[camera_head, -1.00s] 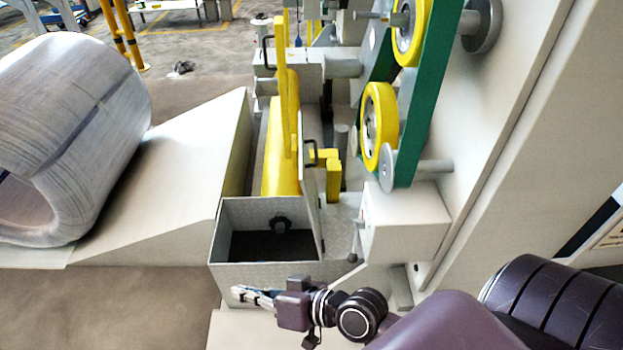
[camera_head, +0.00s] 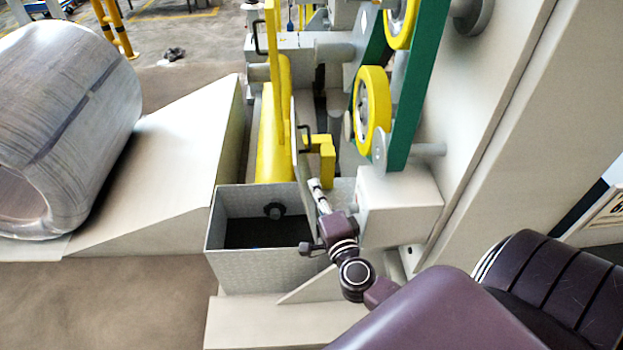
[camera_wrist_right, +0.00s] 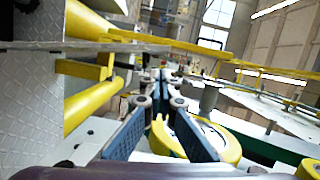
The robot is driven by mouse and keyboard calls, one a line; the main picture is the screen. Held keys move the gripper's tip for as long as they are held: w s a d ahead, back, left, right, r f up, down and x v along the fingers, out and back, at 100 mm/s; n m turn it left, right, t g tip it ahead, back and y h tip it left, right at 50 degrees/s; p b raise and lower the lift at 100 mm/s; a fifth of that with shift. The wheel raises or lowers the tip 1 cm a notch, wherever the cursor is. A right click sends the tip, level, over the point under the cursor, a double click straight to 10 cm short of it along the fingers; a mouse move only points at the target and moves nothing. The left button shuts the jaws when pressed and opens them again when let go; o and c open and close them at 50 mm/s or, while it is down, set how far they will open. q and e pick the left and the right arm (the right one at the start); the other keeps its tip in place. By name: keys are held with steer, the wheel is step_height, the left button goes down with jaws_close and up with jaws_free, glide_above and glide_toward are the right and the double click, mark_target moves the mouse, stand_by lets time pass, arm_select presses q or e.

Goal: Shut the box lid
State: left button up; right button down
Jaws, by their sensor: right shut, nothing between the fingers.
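The grey metal box (camera_head: 255,268) stands open at the centre, its dark inside showing. Its lid (camera_head: 302,175) stands upright along the box's right side, seen nearly edge-on, with a dark handle near its top. My right gripper (camera_head: 317,187) is shut and empty, close by the lid's right side; I cannot tell whether it touches. In the right wrist view, the gripper's blue-grey fingers (camera_wrist_right: 160,100) converge ahead, and a patterned metal plate, apparently the lid (camera_wrist_right: 28,115), fills the left side. My left gripper is not in view.
A yellow bar and roller (camera_head: 275,140) lie behind the box. Yellow wheels (camera_head: 372,110) on a green arm and a grey housing (camera_head: 400,205) stand close on the right. A large wrapped coil (camera_head: 70,120) rests left beside a sloped block (camera_head: 160,190).

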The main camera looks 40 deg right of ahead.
steer(key=x, duration=0.8)
steer(key=shift+w, duration=0.4)
